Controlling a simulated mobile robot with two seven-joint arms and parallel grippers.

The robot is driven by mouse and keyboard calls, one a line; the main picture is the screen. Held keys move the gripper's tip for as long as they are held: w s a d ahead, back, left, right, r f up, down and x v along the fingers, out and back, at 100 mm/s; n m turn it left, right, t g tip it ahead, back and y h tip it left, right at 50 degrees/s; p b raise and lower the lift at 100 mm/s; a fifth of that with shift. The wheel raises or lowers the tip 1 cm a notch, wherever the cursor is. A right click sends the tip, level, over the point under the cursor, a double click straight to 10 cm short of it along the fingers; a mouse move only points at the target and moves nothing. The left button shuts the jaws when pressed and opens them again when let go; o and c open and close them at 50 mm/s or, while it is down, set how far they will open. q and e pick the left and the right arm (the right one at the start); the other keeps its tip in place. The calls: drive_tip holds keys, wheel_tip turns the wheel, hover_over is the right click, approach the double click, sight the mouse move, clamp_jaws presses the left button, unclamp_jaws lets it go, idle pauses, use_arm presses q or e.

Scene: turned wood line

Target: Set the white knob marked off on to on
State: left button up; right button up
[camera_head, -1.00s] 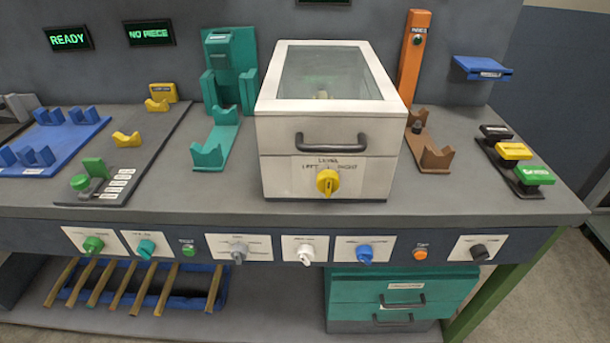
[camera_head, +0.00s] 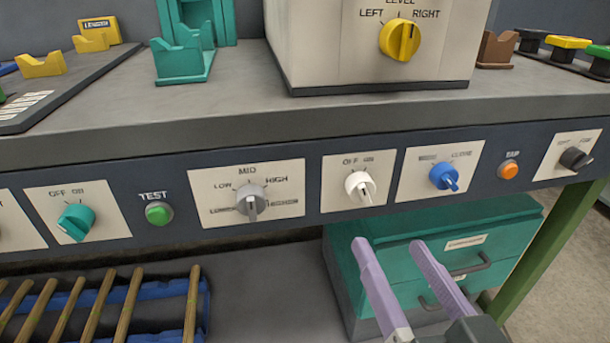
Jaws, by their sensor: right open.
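The white knob (camera_head: 360,187) sits on a white plate marked OFF and ON, on the dark front panel of the bench. Its raised grip slants, with one end low and to the right; I cannot tell which mark it is set to. My right gripper (camera_head: 395,242) is open and empty, its two pale purple fingers pointing up towards the panel. It is below the white knob and apart from it, in front of the green drawers. My left gripper is not in view.
The grey knob (camera_head: 250,202) is left of the white knob and the blue knob (camera_head: 444,176) is right of it. A green TEST button (camera_head: 159,213), teal knob (camera_head: 76,222) and orange button (camera_head: 509,169) share the panel. Green drawers (camera_head: 350,262) stand below.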

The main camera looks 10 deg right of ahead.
sight(367, 198)
drive_tip(key=w+b, duration=0.2)
drive_tip(key=w, duration=0.6)
drive_tip(key=shift+w, duration=0.4)
drive_tip(key=shift+w+r, duration=0.1)
drive_tip(key=shift+w, duration=0.35)
drive_tip(key=shift+c, duration=0.2)
drive_tip(key=c, duration=0.5)
clamp_jaws()
